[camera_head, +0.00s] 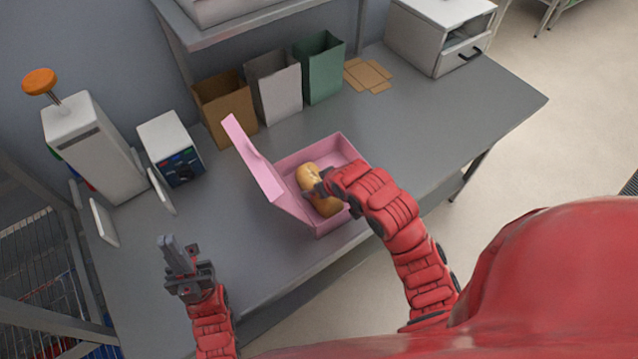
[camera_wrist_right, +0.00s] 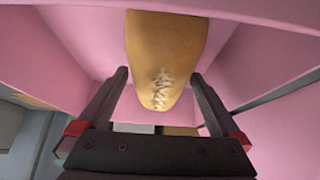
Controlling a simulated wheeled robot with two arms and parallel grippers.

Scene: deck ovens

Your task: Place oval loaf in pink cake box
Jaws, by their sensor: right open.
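The oval loaf (camera_head: 311,176) is golden brown and lies inside the open pink cake box (camera_head: 346,149). The box's lid (camera_head: 252,163) is up on its left side. My right gripper (camera_head: 316,188) is at the loaf in the box, and my wrist covers part of both. In the right wrist view the loaf (camera_wrist_right: 165,50), with a pale scored mark, shows between and beyond the spread fingers (camera_wrist_right: 159,74). Pink box walls (camera_wrist_right: 265,60) surround it. My left gripper (camera_head: 174,252) is over the table's left front, empty and away from the box; its finger gap is unclear.
Brown (camera_head: 226,106), white (camera_head: 274,85) and green (camera_head: 321,68) paper bags stand behind the box. Flat cardboard (camera_head: 368,75) lies beside them. A white slicer-like machine (camera_head: 92,148) and small device (camera_head: 171,147) stand left.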

